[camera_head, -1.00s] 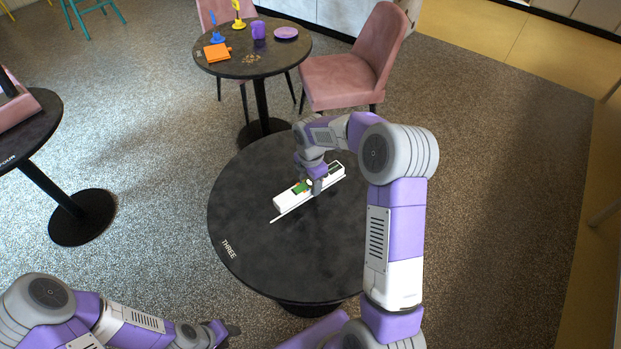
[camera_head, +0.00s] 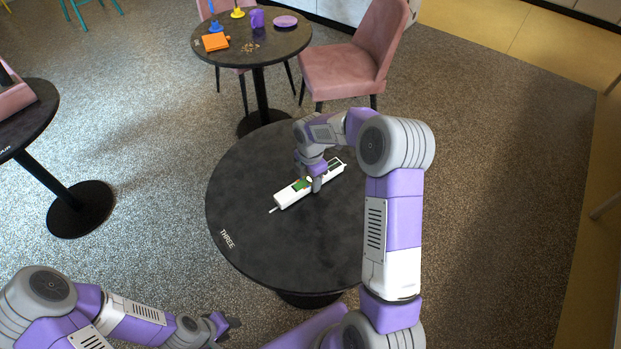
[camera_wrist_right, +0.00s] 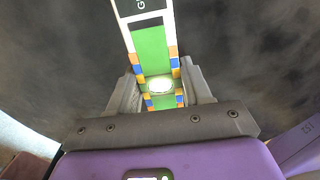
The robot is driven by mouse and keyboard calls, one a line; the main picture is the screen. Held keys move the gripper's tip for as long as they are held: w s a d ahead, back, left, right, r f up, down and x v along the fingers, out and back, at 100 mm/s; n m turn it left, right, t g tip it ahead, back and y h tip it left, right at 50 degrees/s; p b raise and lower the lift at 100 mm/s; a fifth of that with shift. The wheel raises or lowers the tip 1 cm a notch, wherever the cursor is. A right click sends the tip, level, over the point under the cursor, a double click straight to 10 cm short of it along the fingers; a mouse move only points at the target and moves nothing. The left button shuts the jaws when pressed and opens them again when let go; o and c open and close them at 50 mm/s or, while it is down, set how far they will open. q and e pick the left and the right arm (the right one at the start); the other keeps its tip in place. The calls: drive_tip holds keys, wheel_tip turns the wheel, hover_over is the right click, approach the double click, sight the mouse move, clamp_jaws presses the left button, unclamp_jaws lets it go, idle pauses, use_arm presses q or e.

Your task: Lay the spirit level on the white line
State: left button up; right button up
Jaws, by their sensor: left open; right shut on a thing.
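The spirit level (camera_head: 292,194), a white bar with green parts, is on or just above the dark round table marked THREE (camera_head: 240,225). My right gripper (camera_head: 316,188) is shut on it near its middle. In the right wrist view the fingers (camera_wrist_right: 160,92) flank the level's green body (camera_wrist_right: 150,45) and its round vial. The white line (camera_head: 273,210) shows as a short end past the level's lower-left end; most of it is hidden under or behind the level. I cannot tell whether the level touches the table. My left gripper (camera_head: 229,325) is open and empty, away from the table's front left.
The left part of table THREE is clear.

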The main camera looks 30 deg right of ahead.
drive_tip(key=shift+f, duration=0.3)
drive_tip(key=o, duration=1.2)
drive_tip(key=shift+r, duration=0.1)
wheel_tip(320, 180, up, 7)
drive_tip(key=shift+r+p, duration=0.2)
drive_tip(key=shift+p, duration=0.95)
